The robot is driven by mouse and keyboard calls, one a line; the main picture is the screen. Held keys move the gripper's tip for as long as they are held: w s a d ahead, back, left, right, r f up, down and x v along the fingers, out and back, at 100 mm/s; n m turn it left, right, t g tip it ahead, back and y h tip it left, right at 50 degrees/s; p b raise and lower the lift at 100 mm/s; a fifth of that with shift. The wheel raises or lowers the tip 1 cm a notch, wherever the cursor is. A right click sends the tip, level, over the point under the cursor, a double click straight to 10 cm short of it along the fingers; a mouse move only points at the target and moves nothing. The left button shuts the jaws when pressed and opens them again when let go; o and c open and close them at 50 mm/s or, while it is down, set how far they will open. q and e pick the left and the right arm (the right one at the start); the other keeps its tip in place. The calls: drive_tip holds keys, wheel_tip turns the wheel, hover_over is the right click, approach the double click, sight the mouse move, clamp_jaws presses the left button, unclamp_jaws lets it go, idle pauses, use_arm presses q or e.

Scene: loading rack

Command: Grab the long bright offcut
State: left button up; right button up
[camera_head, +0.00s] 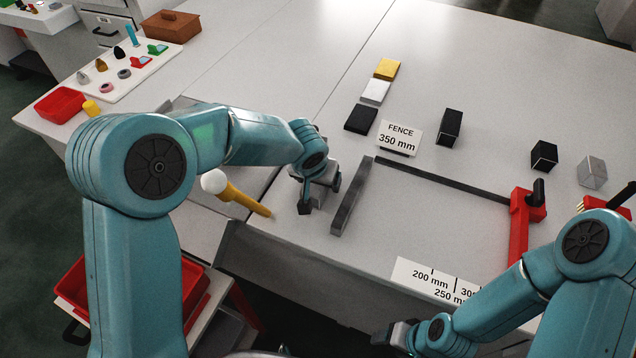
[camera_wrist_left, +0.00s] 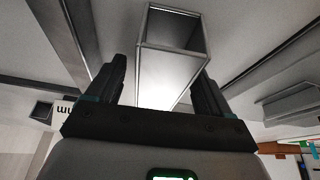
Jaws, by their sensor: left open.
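My left gripper (camera_head: 318,200) points down at the front of the bench, just left of a long grey metal bar (camera_head: 352,198). In the left wrist view its two fingers (camera_wrist_left: 160,85) are spread. A bright square hollow tube (camera_wrist_left: 165,78), its open end towards the top of the picture, shows between them. It looks like the bright offcut; I see no clear contact with the fingers. In the head view the arm and gripper hide this spot, and I cannot make out the tube there. My right gripper (camera_head: 393,334) is low at the bottom edge, its jaws unclear.
A dark fence bar (camera_head: 445,181) runs right from the grey bar to a red clamp (camera_head: 520,225). A white-headed mallet with a yellow handle (camera_head: 246,201) lies left of the gripper. Several small blocks stand behind the fence. A red bin (camera_head: 60,104) sits at the left.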

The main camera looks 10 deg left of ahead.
idle(0.3)
use_arm(q)
drive_tip(key=c, duration=1.1)
